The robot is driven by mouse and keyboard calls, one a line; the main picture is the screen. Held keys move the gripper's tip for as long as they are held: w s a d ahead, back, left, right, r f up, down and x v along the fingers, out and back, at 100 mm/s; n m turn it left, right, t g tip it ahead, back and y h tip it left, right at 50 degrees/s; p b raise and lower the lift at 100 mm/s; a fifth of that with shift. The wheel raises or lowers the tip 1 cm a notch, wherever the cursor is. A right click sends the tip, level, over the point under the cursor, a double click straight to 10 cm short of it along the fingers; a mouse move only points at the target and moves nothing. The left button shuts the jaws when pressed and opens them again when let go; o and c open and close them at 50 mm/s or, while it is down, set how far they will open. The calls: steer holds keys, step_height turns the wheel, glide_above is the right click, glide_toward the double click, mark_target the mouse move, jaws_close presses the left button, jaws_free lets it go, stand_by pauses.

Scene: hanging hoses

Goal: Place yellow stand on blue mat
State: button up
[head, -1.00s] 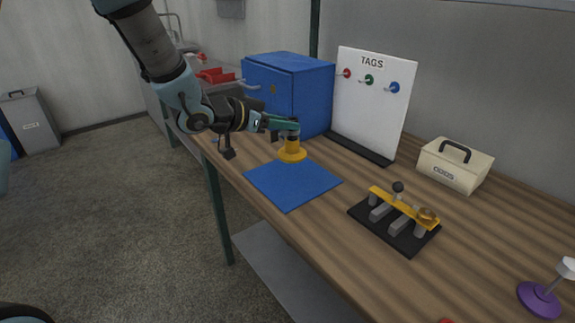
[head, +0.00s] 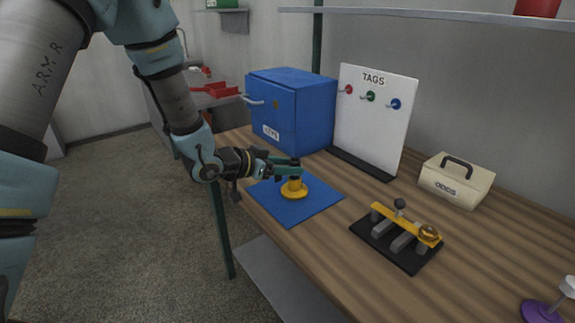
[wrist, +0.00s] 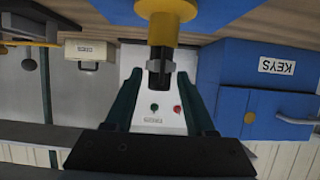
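The yellow stand (head: 294,193) has a round yellow base and a dark upper post. It appears upright on the blue mat (head: 290,214), near its middle. In the wrist view the yellow stand (wrist: 163,28) is at the top centre, with the blue mat (wrist: 232,12) behind it. My gripper (head: 291,169) is at the post's height. In the wrist view my gripper (wrist: 157,82) has its fingers on both sides of the dark post, with gaps visible on each side. It is open, around the post and not clamped on it.
A blue keys cabinet (head: 290,108) and a white tags board (head: 372,130) stand behind the mat. A black fixture with a yellow bar (head: 398,240) and a cream box (head: 455,183) are to the right. Bare wooden table (head: 330,255) lies in front of the fixture.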

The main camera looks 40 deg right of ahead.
steer(key=shift+o, duration=0.7)
steer(key=shift+r, duration=0.1)
steer(key=b+v, duration=0.1)
steer(key=v, duration=1.1)
steer(key=shift+b, duration=0.35)
steer(key=w+a+f+n+t+y, duration=0.2)
steer(key=w+a+n+t+y, duration=0.55)
steer(key=w+a, duration=0.85)
steer(key=s+a+n+g+y, duration=0.2)
steer(key=s+a+n, duration=0.3)
steer(key=a, duration=0.6)
steer(key=s+a+n+g+y, duration=0.3)
steer(key=s+a+n, duration=0.2)
steer(key=a, duration=0.6)
steer(key=s, duration=0.2)
steer(key=shift+s+y, duration=0.35)
steer(key=shift+s, duration=0.05)
